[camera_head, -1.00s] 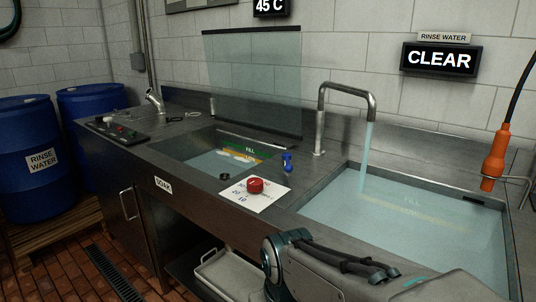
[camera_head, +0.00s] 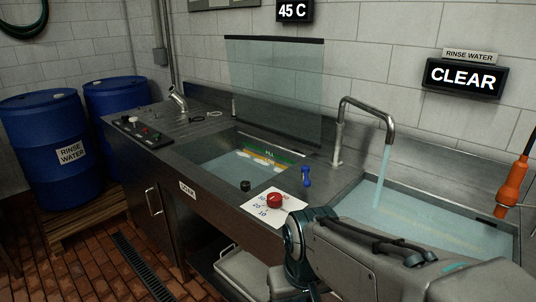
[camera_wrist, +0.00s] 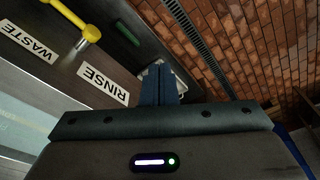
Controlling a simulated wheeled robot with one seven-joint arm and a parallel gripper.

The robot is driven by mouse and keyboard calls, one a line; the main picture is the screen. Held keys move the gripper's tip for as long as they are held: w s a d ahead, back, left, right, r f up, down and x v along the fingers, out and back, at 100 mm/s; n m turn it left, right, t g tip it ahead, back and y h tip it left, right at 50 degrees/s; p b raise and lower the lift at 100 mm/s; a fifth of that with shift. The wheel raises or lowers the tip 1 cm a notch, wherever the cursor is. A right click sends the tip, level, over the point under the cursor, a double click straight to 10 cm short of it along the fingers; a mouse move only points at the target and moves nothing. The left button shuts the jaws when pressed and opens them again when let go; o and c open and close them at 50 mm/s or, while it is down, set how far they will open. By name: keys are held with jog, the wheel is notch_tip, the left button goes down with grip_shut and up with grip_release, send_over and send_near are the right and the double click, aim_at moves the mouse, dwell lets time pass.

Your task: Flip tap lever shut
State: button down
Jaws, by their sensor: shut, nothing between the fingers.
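A small blue lever (camera_head: 306,176) stands upright on the steel counter between the two basins in the head view. The tap (camera_head: 365,105) behind the right basin pours water. A yellow lever (camera_wrist: 65,15) on a metal stem shows at the upper left of the wrist view, near the labels WASTE and RINSE. My gripper (camera_wrist: 158,72) is shut and empty in the wrist view, pointing past the RINSE label, apart from the yellow lever. The head view shows my arm in front of the right basin, but not my fingers.
The soak basin (camera_head: 215,172) has a clear upright panel (camera_head: 275,90). An orange tool (camera_head: 512,182) hangs at right. Blue drums (camera_head: 50,150) stand left; the brick floor in front is mostly clear.

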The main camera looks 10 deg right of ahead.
jog(key=w+r+m+p, duration=0.1)
jog(key=w+r+p, duration=0.2)
jog(key=r+p, duration=0.4)
jog(key=w+r+p, duration=0.3)
jog(key=r+p, duration=0.2)
jog(key=r, duration=0.4)
jog(key=w+d+f+m+h, duration=0.1)
jog(key=w+f+h, duration=0.1)
jog(key=w, duration=0.9)
jog(key=w+d+f+m+h, duration=0.1)
jog(key=w+d+f+h, duration=0.1)
jog(key=w, duration=0.9)
jog(key=w+d+f+m+t+h, duration=0.1)
jog(key=w+f+m+h, duration=0.1)
jog(key=w, duration=0.9)
jog(key=shift+w+d+f+h, duration=0.3)
jog(key=shift+f+h, duration=0.35)
jog(key=shift+h, duration=0.05)
